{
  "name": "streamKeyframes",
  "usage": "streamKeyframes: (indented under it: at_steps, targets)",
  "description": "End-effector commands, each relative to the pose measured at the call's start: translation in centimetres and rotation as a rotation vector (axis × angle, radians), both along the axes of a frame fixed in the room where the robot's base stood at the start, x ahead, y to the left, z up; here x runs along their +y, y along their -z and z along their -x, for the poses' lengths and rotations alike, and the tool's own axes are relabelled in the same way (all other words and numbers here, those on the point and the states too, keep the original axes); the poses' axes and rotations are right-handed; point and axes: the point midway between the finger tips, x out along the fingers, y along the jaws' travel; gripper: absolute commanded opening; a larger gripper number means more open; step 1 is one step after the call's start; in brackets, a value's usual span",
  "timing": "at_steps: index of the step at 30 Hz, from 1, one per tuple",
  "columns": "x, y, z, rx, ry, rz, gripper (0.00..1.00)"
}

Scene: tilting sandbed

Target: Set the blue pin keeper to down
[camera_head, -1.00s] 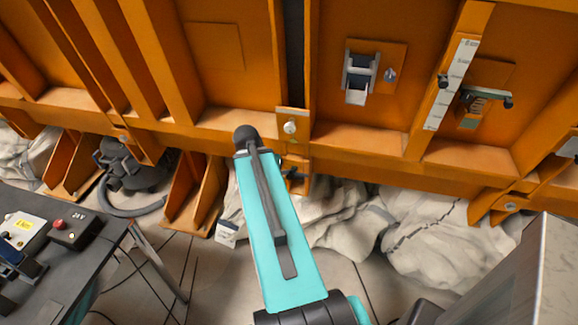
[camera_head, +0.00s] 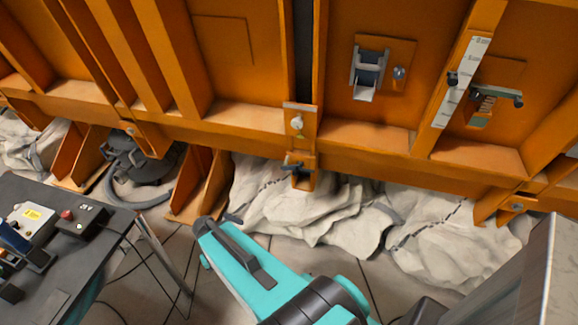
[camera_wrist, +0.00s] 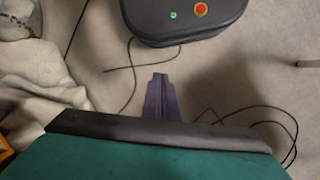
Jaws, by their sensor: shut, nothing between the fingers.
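A dark blue piece (camera_head: 294,166), which may be the blue pin keeper, sits in a small orange bracket on the lower beam of the orange frame, below a plate with a pale round pin (camera_head: 297,122). It is too small to tell which way it is set. My gripper (camera_wrist: 160,82) shows in the wrist view as a narrow dark shape over the floor. It is shut and empty, apart from the frame. In the head view only my teal arm link shows, below the bracket; my gripper is not visible there.
A metal latch (camera_head: 368,72) and a scale strip with a black-ended handle (camera_head: 496,95) are on the orange wall (camera_head: 225,40). Pale sacks (camera_head: 300,215) lie beneath. A dark table (camera_head: 60,270) stands left. The wrist view shows a dark box with a red button (camera_wrist: 201,9) and floor cables.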

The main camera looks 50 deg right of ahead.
Motion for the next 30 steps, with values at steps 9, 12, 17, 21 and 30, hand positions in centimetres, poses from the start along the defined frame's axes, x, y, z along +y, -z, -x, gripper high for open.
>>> streamKeyframes:
  at_steps: [9,12,17,21,30]
  targets:
    - [7.2,5.6,6.3,0.115,-0.196,-0.101,0.00]
    - [8.8,6.9,8.3,0.147,-0.248,-0.128,0.00]
    - [10.5,8.3,10.7,0.183,-0.303,-0.157,0.00]
    - [11.1,8.8,11.6,0.196,-0.325,-0.167,0.00]
    - [11.1,8.8,11.7,0.197,-0.327,-0.169,0.00]
